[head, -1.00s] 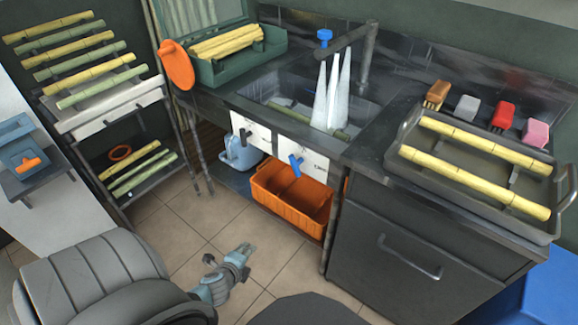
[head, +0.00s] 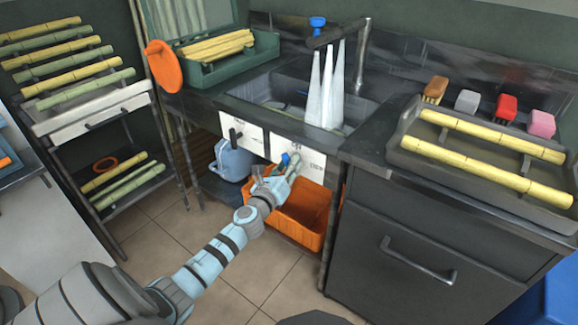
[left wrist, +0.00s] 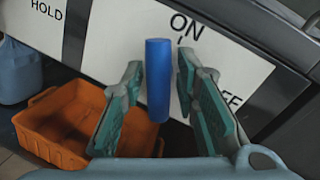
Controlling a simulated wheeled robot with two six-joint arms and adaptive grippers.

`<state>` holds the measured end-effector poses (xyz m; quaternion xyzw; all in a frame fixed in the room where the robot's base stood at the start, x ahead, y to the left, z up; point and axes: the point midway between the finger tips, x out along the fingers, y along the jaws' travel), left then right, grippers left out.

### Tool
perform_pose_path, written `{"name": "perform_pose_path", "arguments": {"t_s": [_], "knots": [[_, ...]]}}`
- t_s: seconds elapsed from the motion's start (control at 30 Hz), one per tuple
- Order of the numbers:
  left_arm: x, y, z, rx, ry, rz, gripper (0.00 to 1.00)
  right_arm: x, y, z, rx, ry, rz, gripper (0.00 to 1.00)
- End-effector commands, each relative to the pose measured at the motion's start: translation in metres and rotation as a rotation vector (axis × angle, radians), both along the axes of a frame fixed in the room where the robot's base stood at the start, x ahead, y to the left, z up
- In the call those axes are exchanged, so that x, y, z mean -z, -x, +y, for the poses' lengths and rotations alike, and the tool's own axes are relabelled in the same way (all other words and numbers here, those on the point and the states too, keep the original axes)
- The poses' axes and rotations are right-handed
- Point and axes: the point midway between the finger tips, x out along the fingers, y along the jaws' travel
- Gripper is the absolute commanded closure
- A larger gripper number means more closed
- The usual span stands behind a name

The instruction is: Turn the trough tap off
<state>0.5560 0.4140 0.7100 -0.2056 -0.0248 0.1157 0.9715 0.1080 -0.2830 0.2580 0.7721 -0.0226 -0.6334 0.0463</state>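A blue lever (head: 286,158) sits on the white panel (head: 306,158) below the sink's front edge. In the left wrist view the lever (left wrist: 158,80) looks upright, with its top near the word ON; the OFF label is partly hidden by a finger. My left gripper (head: 284,170) is at the lever, its open fingers on either side with gaps showing in the left wrist view (left wrist: 160,70). White streams (head: 327,88) fall from the overhead pipe (head: 342,33) into the trough (head: 265,87). My right gripper is out of view.
An orange crate (head: 301,215) stands under the panel, below my left gripper. A second white panel (head: 250,136) with a dark lever is to the left, above a blue jug (head: 229,161). A grey tray of cane (head: 425,165) sits on the right counter.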

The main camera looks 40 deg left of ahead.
Motion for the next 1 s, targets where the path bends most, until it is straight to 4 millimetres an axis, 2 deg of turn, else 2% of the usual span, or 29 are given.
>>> {"name": "perform_pose_path", "arguments": {"t_s": [0.27,0.47,0.87,1.0], "knots": [[0.0,-0.003,0.001,0.0,0.001,0.001,0.72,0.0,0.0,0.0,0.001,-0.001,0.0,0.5],[0.0,-0.003,0.001,-0.001,0.001,0.001,1.0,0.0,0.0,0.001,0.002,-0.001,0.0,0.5],[-0.001,-0.002,0.001,-0.002,0.049,0.001,1.0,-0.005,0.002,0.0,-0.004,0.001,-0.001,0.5],[-0.002,-0.002,0.001,-0.002,0.117,0.0,1.0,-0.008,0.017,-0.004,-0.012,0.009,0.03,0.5]]}}
